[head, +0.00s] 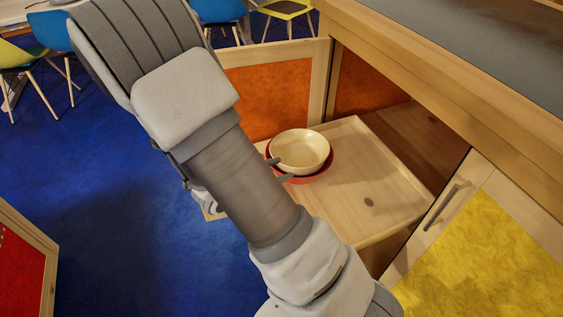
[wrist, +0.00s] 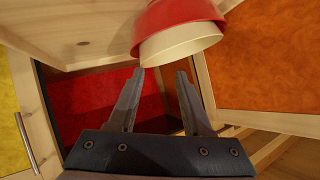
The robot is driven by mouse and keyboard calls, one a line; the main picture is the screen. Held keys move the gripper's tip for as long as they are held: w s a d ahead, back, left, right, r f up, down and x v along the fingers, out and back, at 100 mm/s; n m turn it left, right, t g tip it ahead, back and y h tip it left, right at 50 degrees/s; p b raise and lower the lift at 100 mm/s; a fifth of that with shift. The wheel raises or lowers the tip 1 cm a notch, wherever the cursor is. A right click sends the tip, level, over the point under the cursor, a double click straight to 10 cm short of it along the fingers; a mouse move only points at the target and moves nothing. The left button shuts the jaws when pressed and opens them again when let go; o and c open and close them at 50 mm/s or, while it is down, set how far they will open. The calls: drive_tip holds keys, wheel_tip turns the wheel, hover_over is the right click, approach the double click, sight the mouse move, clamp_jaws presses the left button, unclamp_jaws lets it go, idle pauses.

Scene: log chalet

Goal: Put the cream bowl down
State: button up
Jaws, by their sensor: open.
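The cream bowl (head: 301,150) sits upright, nested inside a red bowl (head: 326,172) on the pulled-out wooden shelf (head: 385,190). Both bowls also show in the wrist view, the cream bowl (wrist: 182,45) nearer to me and the red bowl (wrist: 178,14) behind it. My gripper (head: 280,169) is open, with its fingertips close to the left rim of the bowls. In the wrist view my gripper (wrist: 159,71) has both fingers apart with nothing between them. Whether a fingertip touches a rim is not clear. My arm hides part of the shelf's left side.
An open cabinet door with an orange panel (head: 265,100) stands behind the bowls. The counter (head: 450,70) overhangs at the right, above a yellow front (head: 490,250) with a handle (head: 446,206). The shelf is bare right of the bowls. Chairs stand far back on blue floor.

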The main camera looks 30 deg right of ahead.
drive_tip(key=w+a+r+n+t+y, duration=0.3)
drive_tip(key=w+a+r+n+y, duration=0.1)
drive_tip(key=w+a+r+y, duration=0.35)
drive_tip(key=s+a+r+n+y, duration=0.4)
drive_tip(key=a+r+n+y, duration=0.1)
drive_tip(key=a+r, duration=0.2)
drive_tip(key=s+d+r+n+g, duration=0.1)
drive_tip(key=s+r+n, duration=0.3)
drive_tip(key=s, duration=0.6)
drive_tip(key=s+d+r+n+g+h, duration=0.1)
drive_tip(key=s+d+r+n, duration=0.2)
drive_tip(key=s, duration=0.6)
drive_tip(key=shift+s+d+r+n+g, duration=0.3)
drive_tip(key=shift+s+d+r+n, duration=0.1)
drive_tip(key=shift+r+n, duration=0.3)
drive_tip(key=shift+h, duration=0.25)
wheel_tip(320, 180, up, 18)
drive_tip(key=p, duration=1.8)
